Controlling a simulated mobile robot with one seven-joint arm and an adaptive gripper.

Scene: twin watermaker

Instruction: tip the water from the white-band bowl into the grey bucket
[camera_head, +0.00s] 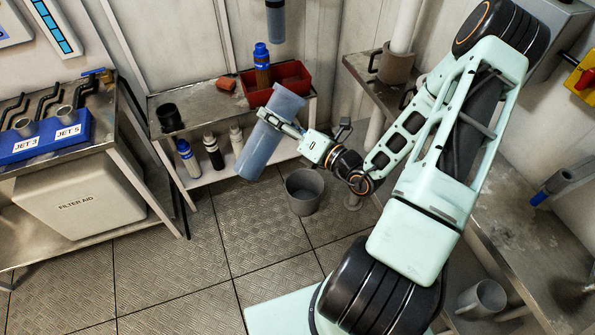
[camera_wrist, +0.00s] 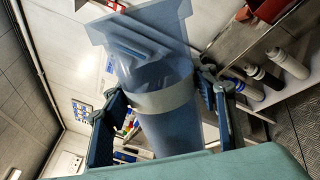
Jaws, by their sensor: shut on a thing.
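The white-band bowl (camera_head: 262,150) is a long translucent blue cylinder, tilted, with its wider end up and leaning to the right in the head view. In the wrist view the bowl (camera_wrist: 165,75) shows a pale band (camera_wrist: 163,97) around its middle and a flanged wide end at the top. My gripper (camera_head: 281,125) is shut on the bowl, with one finger on each side of it in the wrist view. The grey bucket (camera_head: 304,193) stands upright on the floor, below and right of the bowl, apart from it. I cannot make out the water level clearly.
Behind the bowl is a bench (camera_head: 210,104) with a red bin (camera_head: 289,80), a blue-capped bottle (camera_head: 262,66) and a black cup (camera_head: 169,118). Several bottles stand on its lower shelf. A metal bench (camera_head: 520,235) is at right. The floor (camera_head: 170,255) at left front is clear.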

